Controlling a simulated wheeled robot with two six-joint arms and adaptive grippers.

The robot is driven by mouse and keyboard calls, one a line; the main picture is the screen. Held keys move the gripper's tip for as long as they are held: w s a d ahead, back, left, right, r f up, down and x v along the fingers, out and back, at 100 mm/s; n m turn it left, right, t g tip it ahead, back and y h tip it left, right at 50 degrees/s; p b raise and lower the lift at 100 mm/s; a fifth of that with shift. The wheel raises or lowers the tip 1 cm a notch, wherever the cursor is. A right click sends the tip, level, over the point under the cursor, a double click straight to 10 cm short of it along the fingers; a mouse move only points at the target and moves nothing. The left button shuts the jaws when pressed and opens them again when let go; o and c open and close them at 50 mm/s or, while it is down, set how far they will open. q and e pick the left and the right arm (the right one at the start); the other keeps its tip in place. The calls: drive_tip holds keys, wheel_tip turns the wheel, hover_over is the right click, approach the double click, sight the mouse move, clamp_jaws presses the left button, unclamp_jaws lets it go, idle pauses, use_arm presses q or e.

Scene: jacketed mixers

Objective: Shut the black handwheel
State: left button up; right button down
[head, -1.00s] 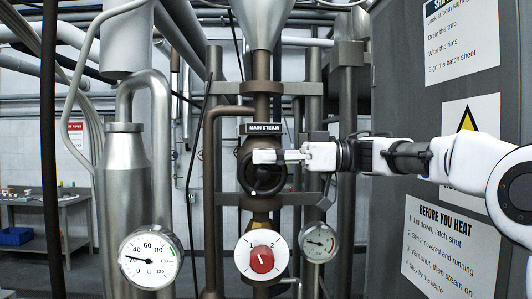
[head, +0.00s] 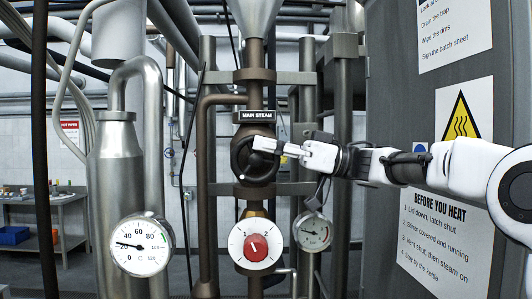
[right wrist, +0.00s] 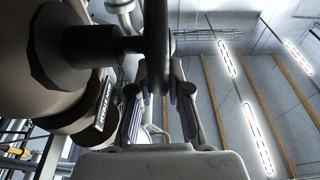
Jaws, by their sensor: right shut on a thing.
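The black handwheel (head: 237,160) is on the brown vertical pipe under the MAIN STEAM label (head: 257,116) in the head view. My right gripper (head: 268,146) reaches in from the right and is shut on the wheel at its upper right part. It covers some of the wheel's face. In the right wrist view the wheel's dark rim (right wrist: 156,40) stands edge-on between the two fingers of my right gripper (right wrist: 160,98). My left gripper is not in view.
A red-centred dial (head: 257,247) numbered 1 to 4 sits below the wheel. A temperature gauge (head: 142,245) is at lower left and a smaller gauge (head: 312,232) at lower right. A grey panel with notices (head: 440,238) stands close on the right.

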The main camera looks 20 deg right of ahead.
drive_tip(key=y+b, duration=0.1)
drive_tip(key=b, duration=0.1)
drive_tip(key=f+t+y+b, duration=0.1)
drive_tip(key=y, duration=0.1)
drive_tip(key=shift+s+d+b, duration=0.1)
drive_tip(key=shift+d+b, duration=0.2)
drive_tip(key=shift+b, duration=0.05)
drive_tip(key=shift+d+y+b, duration=0.1)
drive_tip(key=shift+y+b, duration=0.3)
drive_tip(key=shift+y, duration=0.1)
drive_tip(key=shift+r, duration=0.2)
drive_tip(key=c, duration=1.4)
unclamp_jaws()
drive_tip(key=shift+o, duration=1.4)
